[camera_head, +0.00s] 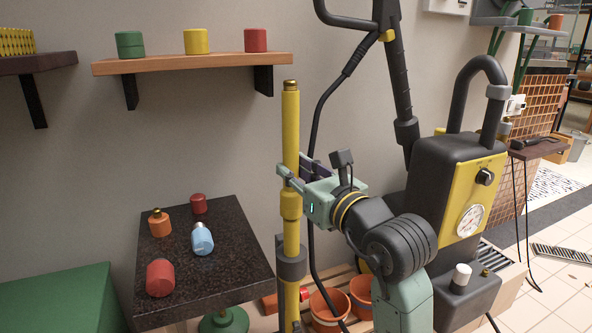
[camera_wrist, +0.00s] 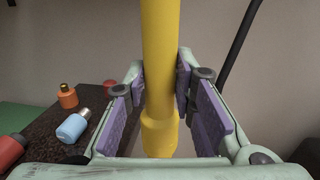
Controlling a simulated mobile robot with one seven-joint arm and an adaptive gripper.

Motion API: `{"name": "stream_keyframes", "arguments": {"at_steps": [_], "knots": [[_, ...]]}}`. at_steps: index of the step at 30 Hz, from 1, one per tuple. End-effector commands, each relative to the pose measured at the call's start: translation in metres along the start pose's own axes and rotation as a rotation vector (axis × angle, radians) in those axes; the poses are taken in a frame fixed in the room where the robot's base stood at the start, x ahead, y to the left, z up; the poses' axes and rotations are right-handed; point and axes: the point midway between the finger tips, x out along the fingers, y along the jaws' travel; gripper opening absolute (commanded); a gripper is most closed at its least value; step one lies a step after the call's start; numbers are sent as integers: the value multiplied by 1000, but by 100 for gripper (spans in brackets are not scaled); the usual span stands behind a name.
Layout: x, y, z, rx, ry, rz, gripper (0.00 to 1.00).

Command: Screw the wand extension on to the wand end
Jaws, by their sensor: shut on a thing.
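The wand extension is the upper yellow tube (camera_head: 291,128), upright with a brass tip on top and a wider yellow collar low down. It shows as a smooth yellow tube in the wrist view (camera_wrist: 160,50). My gripper (camera_head: 290,181) is shut on it just above the collar, with purple pads on either side in the wrist view (camera_wrist: 163,98). Directly below, in line, stands the yellow wand (camera_head: 291,308) with a dark grey fitting (camera_head: 291,265). The collar hides the wand end, and I cannot tell whether the threads are engaged.
A dark side table (camera_head: 232,262) at left holds a blue bottle (camera_head: 202,240), an orange bottle (camera_head: 159,224) and red containers. A wooden shelf (camera_head: 180,65) is on the wall. The washer machine (camera_head: 435,190) stands at right, and a black hose (camera_head: 318,120) runs behind the tube.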

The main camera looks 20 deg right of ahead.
Motion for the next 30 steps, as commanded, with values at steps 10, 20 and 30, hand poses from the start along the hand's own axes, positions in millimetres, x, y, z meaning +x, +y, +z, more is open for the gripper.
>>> {"name": "stream_keyframes", "arguments": {"at_steps": [10,20,30], "knots": [[-1,0,-10,0,-1,0,0],[0,0,-9,0,0,0,44],[0,0,-9,0,1,0,47]]}}
